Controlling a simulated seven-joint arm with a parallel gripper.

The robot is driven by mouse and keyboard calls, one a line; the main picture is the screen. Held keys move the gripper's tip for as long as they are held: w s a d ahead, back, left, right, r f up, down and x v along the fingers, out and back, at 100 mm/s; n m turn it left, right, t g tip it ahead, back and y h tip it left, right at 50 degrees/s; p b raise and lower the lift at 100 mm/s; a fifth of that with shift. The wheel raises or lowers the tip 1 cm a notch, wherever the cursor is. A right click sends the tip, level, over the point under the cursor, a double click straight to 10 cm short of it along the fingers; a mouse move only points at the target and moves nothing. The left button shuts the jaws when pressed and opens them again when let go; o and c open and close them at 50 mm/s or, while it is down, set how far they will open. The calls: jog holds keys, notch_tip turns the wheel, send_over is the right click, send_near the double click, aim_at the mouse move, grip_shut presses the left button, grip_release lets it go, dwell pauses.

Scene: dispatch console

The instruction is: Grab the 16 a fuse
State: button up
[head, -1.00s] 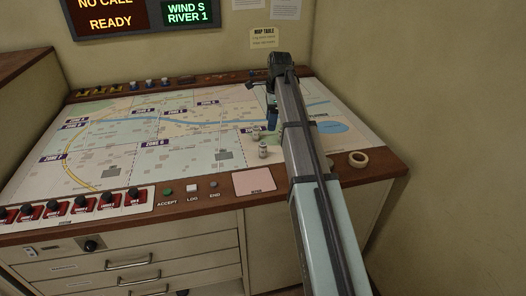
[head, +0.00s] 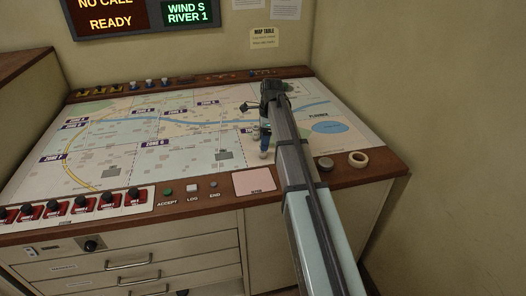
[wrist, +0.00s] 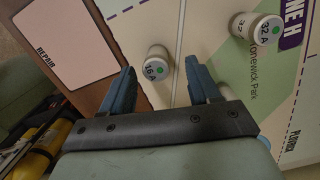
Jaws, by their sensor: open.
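A second fuse marked 32 A (wrist: 266,29) stands to the right in the wrist view, outside the fingers.
A tape roll (head: 358,159) and a grey round piece (head: 325,164) sit on the edge to the right. The map table (head: 110,150) is mostly clear to the left.

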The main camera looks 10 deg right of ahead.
jog(key=shift+s+a+f, duration=0.1)
jog(key=shift+a+f, duration=0.1)
jog(key=shift+f, duration=0.9)
jog(key=shift+s+a+f, duration=0.1)
jog(key=shift+a+f, duration=0.1)
jog(key=shift+f, duration=0.9)
jog(key=shift+c, duration=0.4)
grip_shut()
